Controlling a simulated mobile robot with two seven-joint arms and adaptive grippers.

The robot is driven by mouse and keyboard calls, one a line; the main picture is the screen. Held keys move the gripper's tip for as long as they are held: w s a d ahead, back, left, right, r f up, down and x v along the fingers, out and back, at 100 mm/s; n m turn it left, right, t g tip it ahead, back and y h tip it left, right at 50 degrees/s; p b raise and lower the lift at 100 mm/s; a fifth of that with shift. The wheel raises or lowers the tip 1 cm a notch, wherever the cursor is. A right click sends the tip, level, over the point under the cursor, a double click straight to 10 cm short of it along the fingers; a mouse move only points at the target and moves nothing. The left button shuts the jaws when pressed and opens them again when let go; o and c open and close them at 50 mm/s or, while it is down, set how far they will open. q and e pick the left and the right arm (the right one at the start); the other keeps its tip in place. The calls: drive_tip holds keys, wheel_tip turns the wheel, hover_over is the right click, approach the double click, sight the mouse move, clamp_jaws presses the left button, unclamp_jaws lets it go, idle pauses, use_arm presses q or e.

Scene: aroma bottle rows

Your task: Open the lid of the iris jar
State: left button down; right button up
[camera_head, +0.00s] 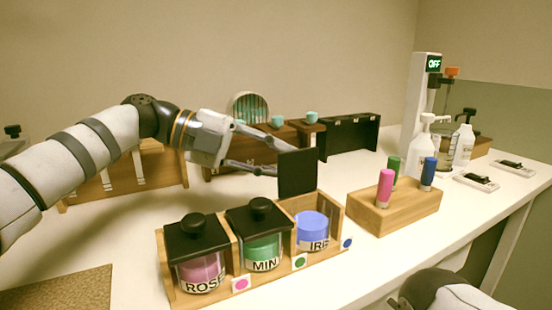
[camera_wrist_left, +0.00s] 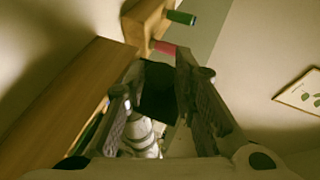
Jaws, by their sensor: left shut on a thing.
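The iris jar (camera_head: 312,231) stands in the right compartment of the wooden rack, with blue contents and a label partly reading "IRI". Its mouth is uncovered. A black square lid (camera_head: 297,174) stands on edge just above and behind the jar. My left gripper (camera_head: 282,160) is shut on this lid from the left. In the left wrist view the dark lid (camera_wrist_left: 160,92) sits between the two fingers (camera_wrist_left: 158,105). Whether the lid touches the rack is unclear. The lid's knob cannot be made out. My right gripper is not in view.
The rose jar (camera_head: 197,262) and mint jar (camera_head: 262,240), both lidded, stand left of the iris jar in the rack (camera_head: 245,290). A wooden block (camera_head: 395,208) with coloured vials is to the right. Wooden holders (camera_head: 250,155) stand behind the arm.

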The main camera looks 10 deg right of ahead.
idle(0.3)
use_arm(q)
drive_tip(key=c, duration=1.4)
unclamp_jaws()
drive_tip(key=v, duration=1.2)
